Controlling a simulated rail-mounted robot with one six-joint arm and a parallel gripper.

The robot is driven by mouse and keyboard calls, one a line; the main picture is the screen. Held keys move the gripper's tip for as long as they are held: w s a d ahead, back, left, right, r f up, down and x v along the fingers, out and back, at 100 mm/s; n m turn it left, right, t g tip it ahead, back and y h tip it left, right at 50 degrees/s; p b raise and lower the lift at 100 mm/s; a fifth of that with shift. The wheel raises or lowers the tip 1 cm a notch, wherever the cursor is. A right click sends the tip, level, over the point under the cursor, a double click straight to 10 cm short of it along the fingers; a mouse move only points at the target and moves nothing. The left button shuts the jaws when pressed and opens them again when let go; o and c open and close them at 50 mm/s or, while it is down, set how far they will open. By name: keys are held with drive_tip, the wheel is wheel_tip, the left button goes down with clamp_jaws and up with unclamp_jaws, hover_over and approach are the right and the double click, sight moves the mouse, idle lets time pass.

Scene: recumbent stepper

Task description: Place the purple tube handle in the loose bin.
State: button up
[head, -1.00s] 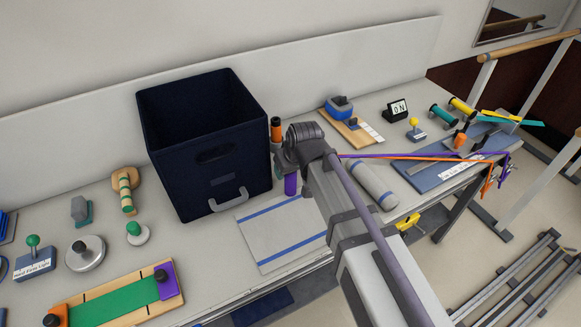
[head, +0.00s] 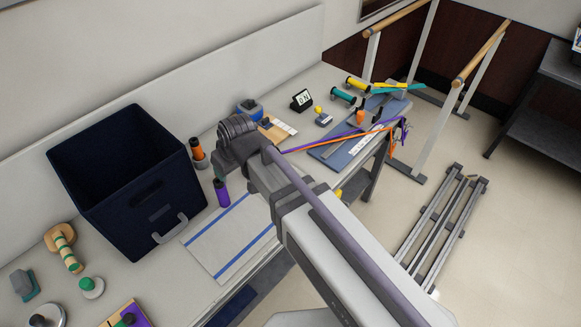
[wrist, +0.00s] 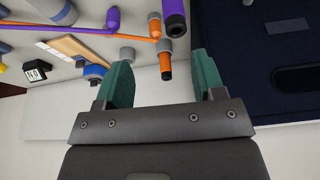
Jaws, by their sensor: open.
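The purple tube handle (head: 221,192) has a dark cap and stands upright on the table, just right of the loose bin. It also shows at the top of the wrist view (wrist: 174,9), partly cut off by the edge. The loose bin (head: 151,203) is a dark navy open-topped box with a grey front handle; its side fills the right of the wrist view (wrist: 262,90). My gripper (wrist: 161,62) has its two teal fingers apart with nothing held between them.
An orange handle (head: 196,149) with a dark top stands in a grey cup beside the bin. A grey mat with blue stripes (head: 230,238) lies in front. Purple and orange bands (head: 352,141) stretch across the table behind my arm. Parallel bars stand at the right.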

drive_tip(key=s+d+m+g+h, duration=0.1)
drive_tip(key=d+m, duration=0.3)
drive_tip(key=d, duration=1.1)
drive_tip(key=shift+s+d+f+h, duration=0.3)
drive_tip(key=shift+d+f+h, duration=0.1)
drive_tip(key=shift+o, duration=0.2)
drive_tip(key=s+d+m+g, duration=0.2)
drive_tip(key=s+d+m, duration=0.2)
drive_tip(key=d, duration=0.8)
drive_tip(key=shift+s+h, duration=0.4)
drive_tip(key=shift+s, duration=0.15)
drive_tip(key=shift+f, duration=0.15)
